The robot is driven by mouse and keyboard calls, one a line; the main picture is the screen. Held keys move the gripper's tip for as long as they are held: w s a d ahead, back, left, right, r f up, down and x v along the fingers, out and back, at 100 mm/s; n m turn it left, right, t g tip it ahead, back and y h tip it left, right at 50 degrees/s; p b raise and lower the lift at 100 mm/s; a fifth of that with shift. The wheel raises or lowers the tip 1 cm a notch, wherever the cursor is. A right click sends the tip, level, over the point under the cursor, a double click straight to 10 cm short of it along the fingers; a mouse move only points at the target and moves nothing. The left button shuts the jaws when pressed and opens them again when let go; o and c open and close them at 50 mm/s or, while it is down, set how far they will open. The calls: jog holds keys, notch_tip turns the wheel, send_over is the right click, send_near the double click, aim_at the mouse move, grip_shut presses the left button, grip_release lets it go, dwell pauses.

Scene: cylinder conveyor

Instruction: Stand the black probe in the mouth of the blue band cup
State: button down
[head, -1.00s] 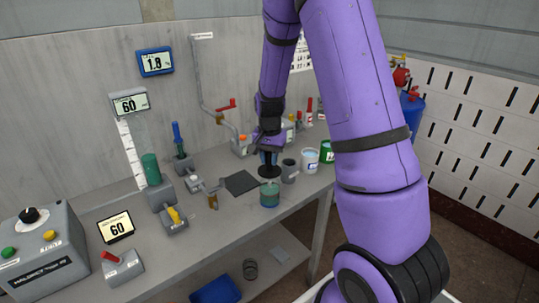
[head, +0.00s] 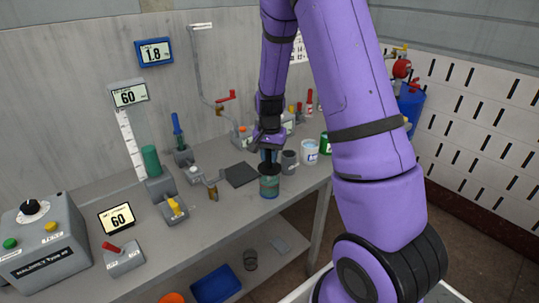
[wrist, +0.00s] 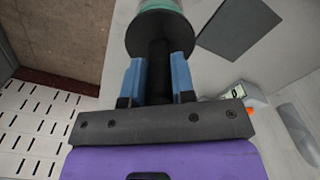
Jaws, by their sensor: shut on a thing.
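My gripper (wrist: 158,64) is shut on the black probe (wrist: 160,47), with one blue finger on each side of its shaft. The probe ends in a wide black disc, which also shows in the head view (head: 269,169). The teal cup with a blue band (head: 269,187) stands upright on the bench right below the disc. The disc covers most of the cup's mouth in the head view, so I cannot tell whether it touches the rim. In the wrist view only a teal edge of the cup (wrist: 160,4) shows past the disc.
A dark square mat (head: 241,175) lies left of the cup. A grey cup (head: 289,163) and a white tin (head: 310,152) stand close on its right. A brass-coloured fitting (head: 212,191) stands further left. The bench's front edge is near the cup.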

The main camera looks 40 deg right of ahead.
jog(key=shift+f, duration=0.2)
jog(key=shift+f, duration=0.7)
jog(key=shift+f, duration=0.15)
dwell(0.5)
jog(key=c, duration=0.9)
grip_release()
jog(key=shift+o, duration=0.2)
notch_tip(320, 180, up, 10)
jog(key=shift+r, duration=0.4)
